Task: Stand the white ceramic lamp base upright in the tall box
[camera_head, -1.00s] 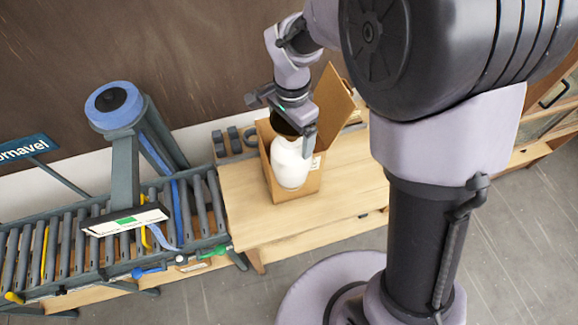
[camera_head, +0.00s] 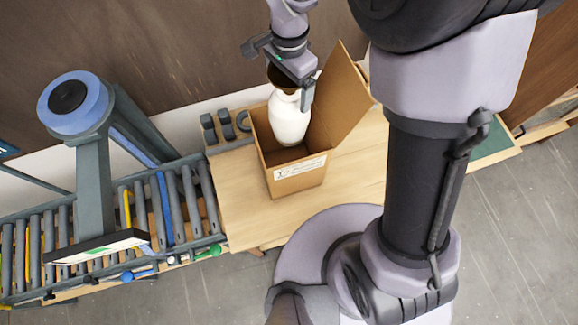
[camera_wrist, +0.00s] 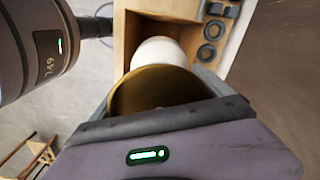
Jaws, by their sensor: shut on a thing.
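The white ceramic lamp base (camera_head: 288,120) is upright, with a brass-coloured opening at its top. My gripper (camera_head: 292,92) is shut on its top end. The lamp base is over the open top of the tall cardboard box (camera_head: 297,180), and its lower part shows against the box's inside. I cannot tell whether its bottom touches the box floor. In the wrist view the brass rim (camera_wrist: 155,92) is close to my gripper, with the white body (camera_wrist: 160,50) beyond it and the box wall (camera_wrist: 122,45) around it.
A box flap (camera_head: 342,95) stands up on the right. Dark grey ring-like parts (camera_head: 225,125) lie on the wooden table behind and left of the box. A roller conveyor (camera_head: 110,225) with a blue-topped machine (camera_head: 75,100) stands at left. The table front (camera_head: 240,200) is bare.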

